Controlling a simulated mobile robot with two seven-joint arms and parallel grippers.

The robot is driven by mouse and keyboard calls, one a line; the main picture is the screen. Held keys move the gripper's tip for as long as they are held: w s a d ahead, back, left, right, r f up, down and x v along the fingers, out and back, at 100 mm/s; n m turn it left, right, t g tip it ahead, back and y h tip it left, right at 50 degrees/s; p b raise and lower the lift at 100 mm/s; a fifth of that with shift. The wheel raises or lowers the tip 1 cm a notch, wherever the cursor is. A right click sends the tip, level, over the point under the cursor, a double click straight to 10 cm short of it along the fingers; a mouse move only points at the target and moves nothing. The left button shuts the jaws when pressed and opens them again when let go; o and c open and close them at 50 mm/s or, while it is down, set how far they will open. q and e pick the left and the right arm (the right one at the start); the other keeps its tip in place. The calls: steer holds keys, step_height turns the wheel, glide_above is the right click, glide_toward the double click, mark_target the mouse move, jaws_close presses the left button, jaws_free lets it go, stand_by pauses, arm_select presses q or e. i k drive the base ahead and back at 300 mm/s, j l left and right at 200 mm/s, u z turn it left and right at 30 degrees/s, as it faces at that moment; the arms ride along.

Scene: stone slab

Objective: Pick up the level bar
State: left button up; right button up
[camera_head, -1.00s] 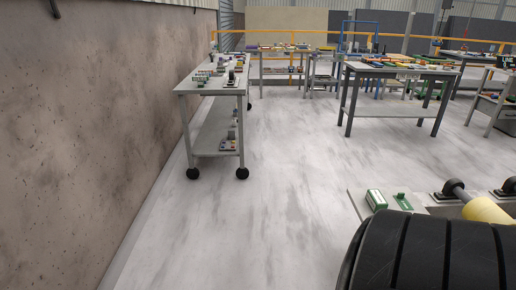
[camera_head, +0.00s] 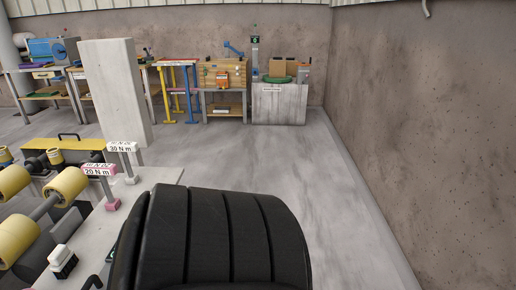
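A long yellow bar with a black handle on top (camera_head: 62,146) lies at the left, behind the rollers. It may be the level bar, but no marking on it is clear enough to tell. A tall pale slab (camera_head: 115,95) stands upright just behind it and to its right. Neither of my grippers shows in the head view.
A grey bench top (camera_head: 150,185) holds yellow rollers (camera_head: 62,188) and signs reading "20 N m" (camera_head: 100,170) and "30 N m" (camera_head: 122,147). A big black ribbed shape (camera_head: 215,240) blocks the bottom middle. Floor (camera_head: 270,160) is clear up to the right wall (camera_head: 430,120).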

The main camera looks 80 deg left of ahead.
mark_target(100, 282)
steer(key=u, duration=1.7)
